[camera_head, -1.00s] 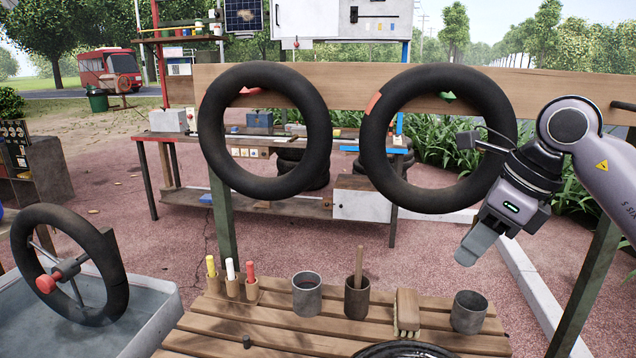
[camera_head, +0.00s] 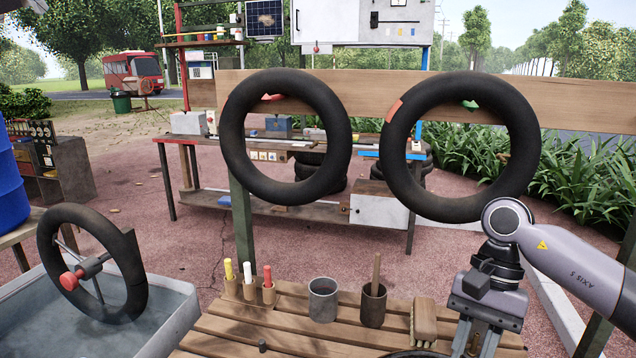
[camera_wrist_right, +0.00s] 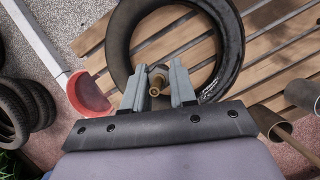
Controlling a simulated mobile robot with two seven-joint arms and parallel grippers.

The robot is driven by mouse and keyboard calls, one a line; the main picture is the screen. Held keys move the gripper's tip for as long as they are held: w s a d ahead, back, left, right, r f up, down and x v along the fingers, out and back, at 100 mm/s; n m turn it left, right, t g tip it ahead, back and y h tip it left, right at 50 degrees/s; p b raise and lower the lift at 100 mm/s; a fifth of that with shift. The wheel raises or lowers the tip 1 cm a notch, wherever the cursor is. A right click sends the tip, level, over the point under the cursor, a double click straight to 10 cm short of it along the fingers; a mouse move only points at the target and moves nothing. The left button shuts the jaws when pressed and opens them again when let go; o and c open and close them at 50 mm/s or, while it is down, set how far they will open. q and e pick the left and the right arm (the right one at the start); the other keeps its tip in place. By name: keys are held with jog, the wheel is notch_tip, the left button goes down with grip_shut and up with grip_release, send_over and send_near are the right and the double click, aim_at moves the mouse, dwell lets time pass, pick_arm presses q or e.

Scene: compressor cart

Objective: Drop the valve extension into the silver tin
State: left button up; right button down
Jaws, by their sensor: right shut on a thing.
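My right gripper (camera_head: 474,338) points down over the right part of the slatted bench. In the right wrist view its fingers (camera_wrist_right: 158,88) are shut on a small brass-ended piece, the valve extension (camera_wrist_right: 156,80), above a black tyre lying flat. In the head view I cannot make the piece out. A silver-grey tin (camera_head: 322,300) stands upright on the bench, left of the gripper. A second grey tin at the bench's right is now hidden behind my right gripper. I cannot tell which one is the silver tin. My left gripper is not in view.
A dark tin with a stick (camera_head: 373,305), a brush (camera_head: 424,322) and several markers (camera_head: 248,272) stand on the slatted bench (camera_head: 220,340). A tyre lies flat (camera_wrist_right: 228,50). Two tyres (camera_head: 338,130) hang from the beam behind. A red dish-like thing (camera_wrist_right: 88,95) shows in the wrist view.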

jog(key=s+f+n+h, duration=0.1)
jog(key=n, duration=0.1)
jog(key=s+f+n, duration=0.1)
jog(key=f+n, duration=0.1)
jog(key=s+f+n+h, duration=0.1)
jog(key=n, duration=0.2)
jog(key=shift+a+f+g+h, duration=0.1)
jog(key=shift+f+g+h, duration=0.1)
jog(key=shift+g+h, duration=0.1)
